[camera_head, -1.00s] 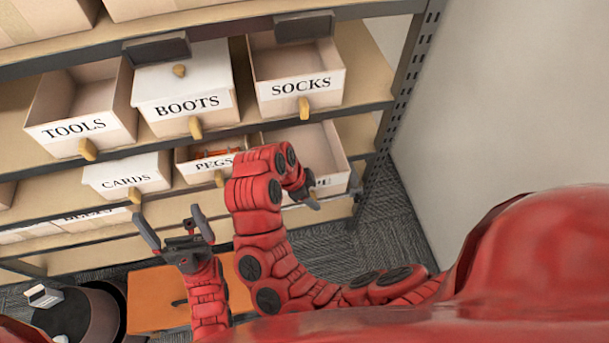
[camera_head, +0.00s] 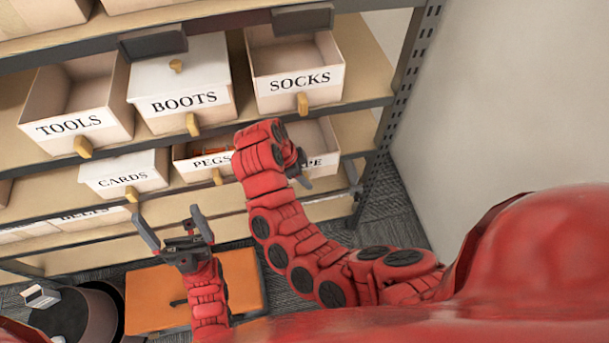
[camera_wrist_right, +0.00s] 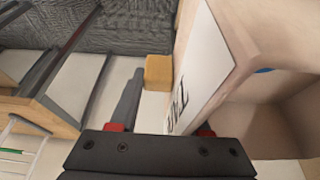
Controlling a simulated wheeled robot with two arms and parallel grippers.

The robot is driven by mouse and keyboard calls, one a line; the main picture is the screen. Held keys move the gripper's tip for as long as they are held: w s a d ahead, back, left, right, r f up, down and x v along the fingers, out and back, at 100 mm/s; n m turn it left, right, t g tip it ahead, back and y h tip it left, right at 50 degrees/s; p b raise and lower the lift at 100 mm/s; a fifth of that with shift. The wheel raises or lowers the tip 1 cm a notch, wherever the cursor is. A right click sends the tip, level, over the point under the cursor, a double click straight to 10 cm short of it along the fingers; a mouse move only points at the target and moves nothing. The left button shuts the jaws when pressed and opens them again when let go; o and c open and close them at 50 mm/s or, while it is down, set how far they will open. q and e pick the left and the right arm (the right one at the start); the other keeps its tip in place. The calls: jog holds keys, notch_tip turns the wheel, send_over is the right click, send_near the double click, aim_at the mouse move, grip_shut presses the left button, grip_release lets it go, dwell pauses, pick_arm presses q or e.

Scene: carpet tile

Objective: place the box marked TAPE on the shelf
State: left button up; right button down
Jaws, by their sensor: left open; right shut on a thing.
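The box marked TAPE (camera_head: 325,142) is an open white-fronted box at the right end of the lower shelf level, beside the PEGS box. My right arm hides part of its front; only "PE" of its label shows. In the right wrist view the TAPE box (camera_wrist_right: 222,50) shows its label side-on and a wooden knob (camera_wrist_right: 158,72). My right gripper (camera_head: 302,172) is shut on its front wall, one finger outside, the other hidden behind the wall. Whether the box rests on the shelf (camera_head: 357,132) I cannot tell. My left gripper (camera_head: 175,229) is open and empty, in front of the shelving.
The PEGS box (camera_head: 205,165) and CARDS box (camera_head: 124,175) stand left of it. Above are the TOOLS (camera_head: 72,122), BOOTS (camera_head: 183,95) and SOCKS (camera_head: 298,82) boxes. A metal post (camera_head: 408,75) bounds the right. An orange box (camera_head: 150,305) stands on the floor below.

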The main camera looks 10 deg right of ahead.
jog(key=c, duration=0.8)
grip_release()
jog(key=shift+f, duration=0.15)
jog(key=o, duration=0.4)
jog(key=shift+o, duration=0.2)
jog(key=shift+r, duration=0.25)
jog(key=p+v, duration=0.5)
jog(key=v, duration=0.6)
jog(key=shift+a+r, duration=0.2)
jog(key=shift+r, duration=0.15)
jog(key=shift+p, duration=0.3)
